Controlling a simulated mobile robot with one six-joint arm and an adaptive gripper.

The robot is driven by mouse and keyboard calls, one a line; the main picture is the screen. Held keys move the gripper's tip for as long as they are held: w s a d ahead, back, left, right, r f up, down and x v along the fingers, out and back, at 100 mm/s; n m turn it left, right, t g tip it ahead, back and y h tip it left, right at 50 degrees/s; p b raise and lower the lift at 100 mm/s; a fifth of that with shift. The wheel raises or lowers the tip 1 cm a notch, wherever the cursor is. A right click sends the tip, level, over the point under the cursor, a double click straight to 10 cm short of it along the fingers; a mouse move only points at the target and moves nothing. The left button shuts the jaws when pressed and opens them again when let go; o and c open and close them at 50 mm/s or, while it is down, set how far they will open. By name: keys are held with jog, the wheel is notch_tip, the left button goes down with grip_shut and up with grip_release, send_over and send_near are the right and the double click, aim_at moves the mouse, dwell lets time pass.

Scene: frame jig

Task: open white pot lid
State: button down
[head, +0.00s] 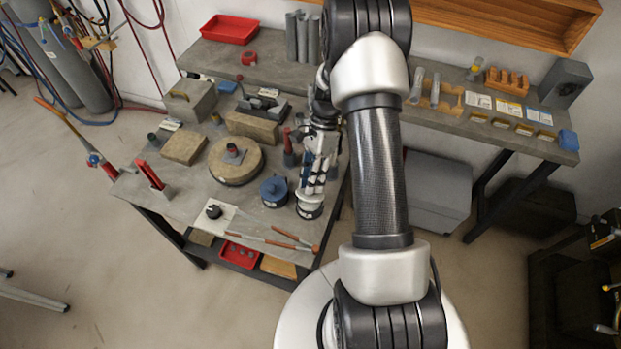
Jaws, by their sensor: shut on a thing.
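The white pot (310,208) stands near the right front of the grey workbench. It is small, with a dark band low on its side. My gripper (314,184) points down right over the pot and is shut on its lid. The fingers hide most of the lid, and I cannot tell whether it is seated on the pot or raised.
A blue pot (274,190) stands close to the left of the white pot. A round stone-like disc (222,170) lies further left. Long-handled tools (285,240) lie along the front edge. Red and dark upright tools (288,148) stand just behind.

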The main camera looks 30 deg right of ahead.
jog(key=shift+w+d+r+g+y+p, duration=0.1)
jog(key=shift+w+d+g+y+p, duration=0.25)
jog(key=shift+y, duration=0.25)
jog(key=c, duration=1.4)
grip_release()
jog(key=shift+v, duration=6.05)
